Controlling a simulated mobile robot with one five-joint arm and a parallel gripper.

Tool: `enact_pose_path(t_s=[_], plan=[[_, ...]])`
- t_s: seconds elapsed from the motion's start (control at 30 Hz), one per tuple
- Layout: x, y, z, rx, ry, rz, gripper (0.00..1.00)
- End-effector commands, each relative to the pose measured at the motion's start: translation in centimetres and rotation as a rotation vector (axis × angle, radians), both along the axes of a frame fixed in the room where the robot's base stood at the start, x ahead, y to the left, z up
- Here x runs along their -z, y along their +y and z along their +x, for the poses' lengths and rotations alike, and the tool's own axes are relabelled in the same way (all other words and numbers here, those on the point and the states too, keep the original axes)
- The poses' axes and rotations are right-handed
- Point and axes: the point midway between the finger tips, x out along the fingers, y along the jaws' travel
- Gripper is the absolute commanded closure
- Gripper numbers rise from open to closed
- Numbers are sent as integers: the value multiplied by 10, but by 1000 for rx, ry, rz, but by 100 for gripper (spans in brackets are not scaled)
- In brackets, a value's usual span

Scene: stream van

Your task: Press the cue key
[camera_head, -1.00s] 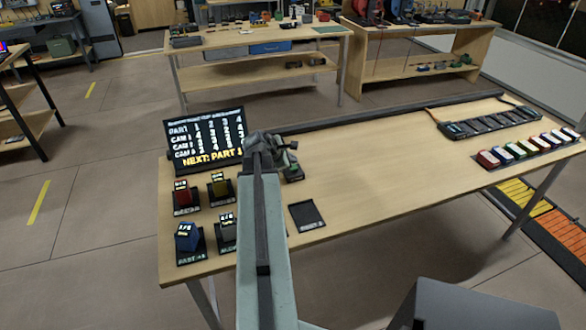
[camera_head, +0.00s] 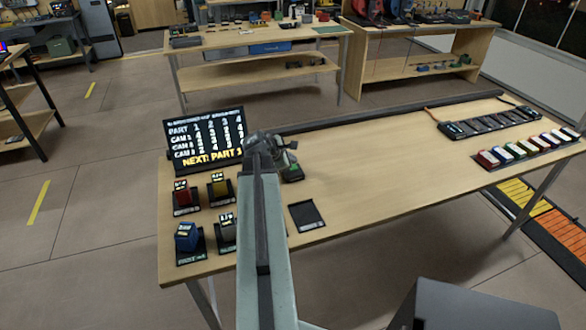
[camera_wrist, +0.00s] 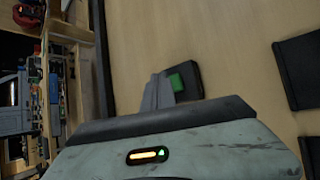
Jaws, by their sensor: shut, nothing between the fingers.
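The cue key appears to be the small green button (camera_wrist: 176,82) on a black base (camera_wrist: 190,85); its base also shows beside my gripper in the head view (camera_head: 293,174). My gripper (camera_wrist: 157,92) is shut and empty, with its grey fingertips right at the left side of the green button in the wrist view. In the head view my gripper (camera_head: 268,146) is over the table, partly hiding the key. I cannot tell whether the fingertips touch the button.
A dark screen (camera_head: 204,140) reading "NEXT: PART" stands at the table's back left. Several colored blocks on black pads, including a red one (camera_head: 182,195) and a blue one (camera_head: 187,237), are front left. An empty black pad (camera_head: 306,216) lies front of the key. The table's middle is clear.

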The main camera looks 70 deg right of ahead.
Motion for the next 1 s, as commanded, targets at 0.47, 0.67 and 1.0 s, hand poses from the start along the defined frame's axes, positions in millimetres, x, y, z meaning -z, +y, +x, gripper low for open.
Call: enact_pose_path(t_s=[0.47,0.67,1.0], plan=[[8,0,1,0,0,0,100],[9,0,1,0,0,0,100],[14,0,1,0,0,0,100]])
